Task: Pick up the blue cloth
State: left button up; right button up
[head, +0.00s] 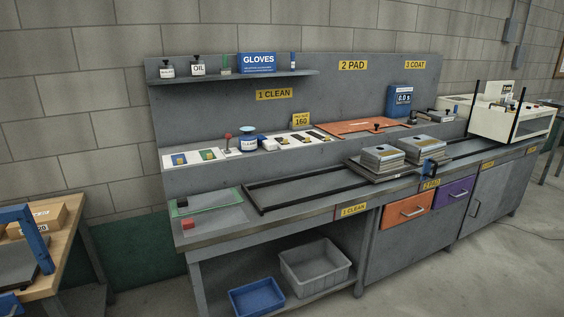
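I cannot make out a blue cloth for certain. Small blue and yellow patches (180,160) lie on a white card at the left of the bench's raised ledge, too small to identify. A green patch (208,155) lies on the card to their right. Neither of my grippers is in view.
A grey bench (225,232) runs along the wall, with a black rail frame (300,182) on top. Stacked plates (383,157) stand on it at the right. A red block (187,224) sits at the front left. A blue bin (257,297) and a grey bin (315,267) are underneath.

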aim_at(260, 139)
jog(key=i+l+u, duration=0.15)
jog(key=i+l, duration=0.2)
jog(key=i, duration=0.15)
jog(key=i+l+u, duration=0.2)
jog(key=i+l, duration=0.2)
jog(key=i, duration=0.1)
